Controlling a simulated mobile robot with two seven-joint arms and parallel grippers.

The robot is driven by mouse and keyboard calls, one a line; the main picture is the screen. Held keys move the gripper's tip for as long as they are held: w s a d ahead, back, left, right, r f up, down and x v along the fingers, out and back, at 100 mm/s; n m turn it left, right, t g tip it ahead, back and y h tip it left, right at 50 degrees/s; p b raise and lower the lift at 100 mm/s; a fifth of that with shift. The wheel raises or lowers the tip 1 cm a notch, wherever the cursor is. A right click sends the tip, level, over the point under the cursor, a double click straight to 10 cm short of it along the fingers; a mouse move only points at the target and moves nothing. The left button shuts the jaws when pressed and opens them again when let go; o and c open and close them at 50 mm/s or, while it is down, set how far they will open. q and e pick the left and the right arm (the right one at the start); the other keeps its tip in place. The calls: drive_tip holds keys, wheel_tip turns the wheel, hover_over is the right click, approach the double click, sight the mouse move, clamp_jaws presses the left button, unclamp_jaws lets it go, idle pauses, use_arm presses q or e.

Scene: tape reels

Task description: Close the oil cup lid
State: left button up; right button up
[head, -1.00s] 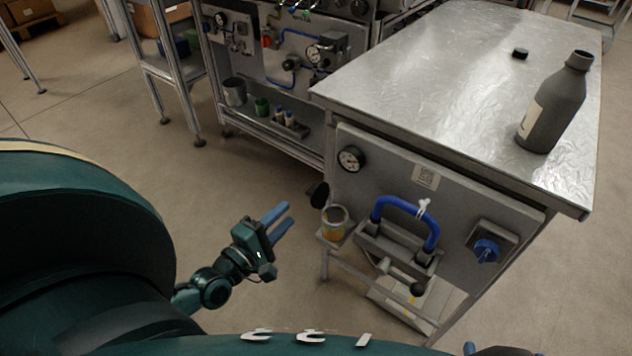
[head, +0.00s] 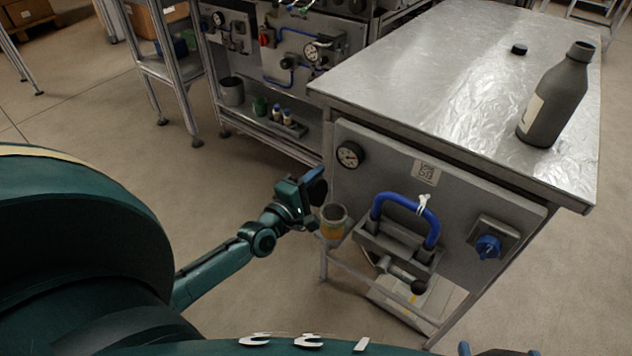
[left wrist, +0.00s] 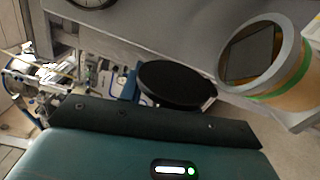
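The oil cup (head: 333,222), a small clear cup with amber contents, sits on a bracket at the bench's front left. Its top is uncovered; the left wrist view shows its round rim and the cup (left wrist: 268,62) at right. The lid, a black disc (left wrist: 178,84), stands open beside the cup, left of it in the wrist view. My left gripper (head: 314,176) is at the lid's left side in the head view, its blue fingers partly overlapping it. Whether they touch the lid is unclear, and their gap is hidden. My right gripper is barely visible at the bottom edge.
Right of the cup are a blue hose (head: 408,203) and a blue knob (head: 488,247); a gauge (head: 350,154) is above it. The metal tabletop (head: 440,90) overhangs and carries a dark bottle (head: 556,105) and a black cap (head: 519,49).

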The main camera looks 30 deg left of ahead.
use_arm(q)
clamp_jaws()
idle(0.4)
